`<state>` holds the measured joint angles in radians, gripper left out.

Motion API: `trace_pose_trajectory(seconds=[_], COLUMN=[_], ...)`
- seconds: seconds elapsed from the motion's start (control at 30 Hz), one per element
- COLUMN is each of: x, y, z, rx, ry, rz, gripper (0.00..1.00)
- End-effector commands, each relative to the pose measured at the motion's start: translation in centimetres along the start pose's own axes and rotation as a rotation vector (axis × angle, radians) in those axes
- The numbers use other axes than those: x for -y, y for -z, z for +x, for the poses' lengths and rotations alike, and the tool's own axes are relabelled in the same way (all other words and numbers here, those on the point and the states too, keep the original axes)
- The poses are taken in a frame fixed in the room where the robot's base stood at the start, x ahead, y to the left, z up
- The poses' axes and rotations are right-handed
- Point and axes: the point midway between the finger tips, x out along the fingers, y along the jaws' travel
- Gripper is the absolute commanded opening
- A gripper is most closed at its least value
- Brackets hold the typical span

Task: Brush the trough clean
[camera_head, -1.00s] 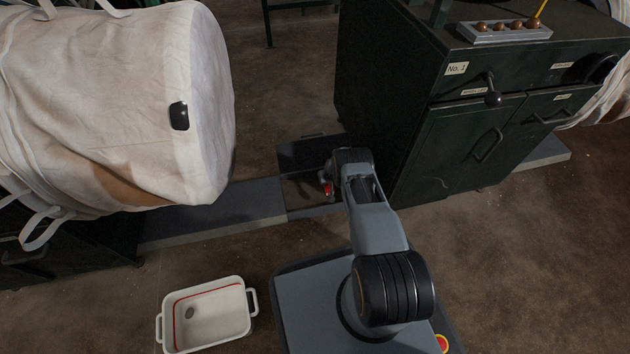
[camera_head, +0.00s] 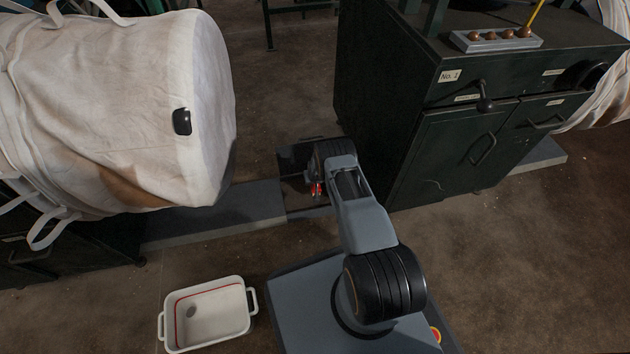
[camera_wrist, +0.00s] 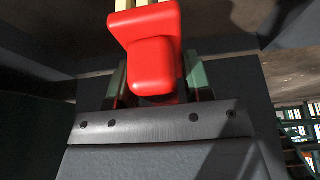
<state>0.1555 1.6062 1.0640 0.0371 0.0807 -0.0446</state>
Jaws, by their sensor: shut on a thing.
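My gripper (camera_wrist: 155,88) is shut on a red brush (camera_wrist: 150,65), which fills the upper middle of the wrist view. Pale bristles or slats show at its top edge. In the head view a small red part of the brush (camera_head: 317,189) shows below my wrist, low between the bag and the dark cabinet. The trough seems to be the low grey channel (camera_head: 225,208) running along the floor there; my arm hides part of it. I cannot tell whether the brush touches it, or whether residue lies in it.
A large white bulk bag (camera_head: 120,110) hangs at the left. A dark green cabinet (camera_head: 450,140) with levers stands close right of my arm. A white tub (camera_head: 207,313) sits on the floor at the front left. A small rack (camera_head: 495,40) sits on the cabinet.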

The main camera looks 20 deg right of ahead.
Motion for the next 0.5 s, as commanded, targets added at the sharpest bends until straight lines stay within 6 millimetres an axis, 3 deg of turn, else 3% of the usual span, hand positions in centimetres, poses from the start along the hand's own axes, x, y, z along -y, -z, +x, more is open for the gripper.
trace_pose_trajectory(seconds=[0.5], x=[0.3], y=[1.8], z=[-4.1], rx=[-0.002], ry=[0.002], rz=[-0.005], gripper=[0.27])
